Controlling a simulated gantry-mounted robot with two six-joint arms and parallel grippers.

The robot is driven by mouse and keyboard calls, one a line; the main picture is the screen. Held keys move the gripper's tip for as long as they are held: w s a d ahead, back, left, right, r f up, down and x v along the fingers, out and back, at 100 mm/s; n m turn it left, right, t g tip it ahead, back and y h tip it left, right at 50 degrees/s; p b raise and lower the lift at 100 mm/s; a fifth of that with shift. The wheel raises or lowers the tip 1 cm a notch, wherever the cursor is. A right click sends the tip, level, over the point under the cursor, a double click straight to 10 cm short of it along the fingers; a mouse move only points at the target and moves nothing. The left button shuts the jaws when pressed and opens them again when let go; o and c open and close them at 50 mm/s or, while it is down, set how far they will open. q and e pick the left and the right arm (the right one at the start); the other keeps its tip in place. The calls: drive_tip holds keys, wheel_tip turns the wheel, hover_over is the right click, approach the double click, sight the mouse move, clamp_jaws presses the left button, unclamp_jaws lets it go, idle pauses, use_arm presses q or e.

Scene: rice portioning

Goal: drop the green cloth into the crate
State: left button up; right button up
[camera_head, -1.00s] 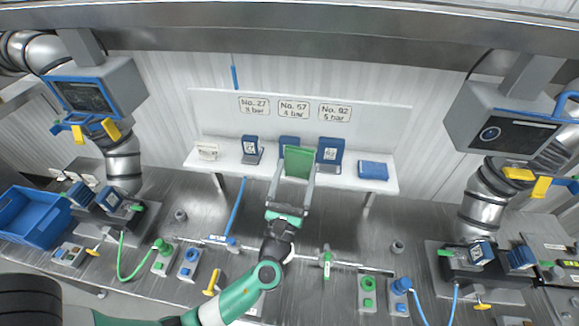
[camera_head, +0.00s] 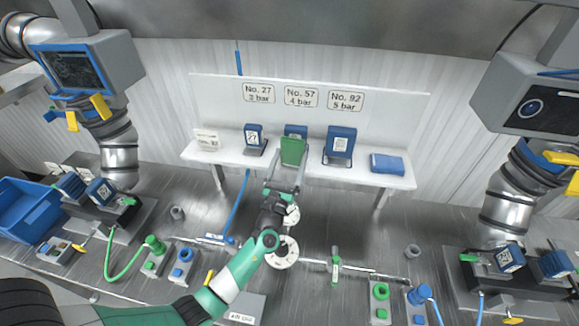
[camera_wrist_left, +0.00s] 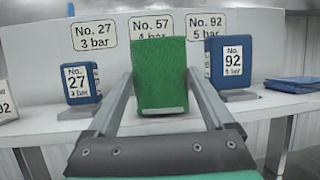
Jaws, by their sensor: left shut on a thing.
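My left gripper (camera_head: 287,172) reaches up from the bottom left to the front of the white shelf. It is shut on the green cloth (camera_head: 292,151), a flat, upright green piece between its two grey fingers. In the left wrist view the cloth (camera_wrist_left: 159,72) shows a woven surface and hides most of the block behind it, under the No. 57 sign. The blue crate (camera_head: 28,222) stands at the far left of the bench, well away from the gripper. My right gripper is not in view.
The shelf (camera_head: 200,158) holds a No. 27 block (camera_head: 253,135), a No. 92 block (camera_head: 340,142), and a folded blue cloth (camera_head: 387,164). A green hose (camera_head: 120,277), a blue hose (camera_head: 237,205) and dials (camera_head: 283,252) lie around the arm. Machines flank both sides.

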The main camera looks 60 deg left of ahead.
use_arm(q)
drive_tip(key=shift+f, duration=0.2)
drive_tip(key=o, duration=0.9)
drive_tip(key=shift+r, duration=0.25)
drive_tip(key=v, duration=1.2)
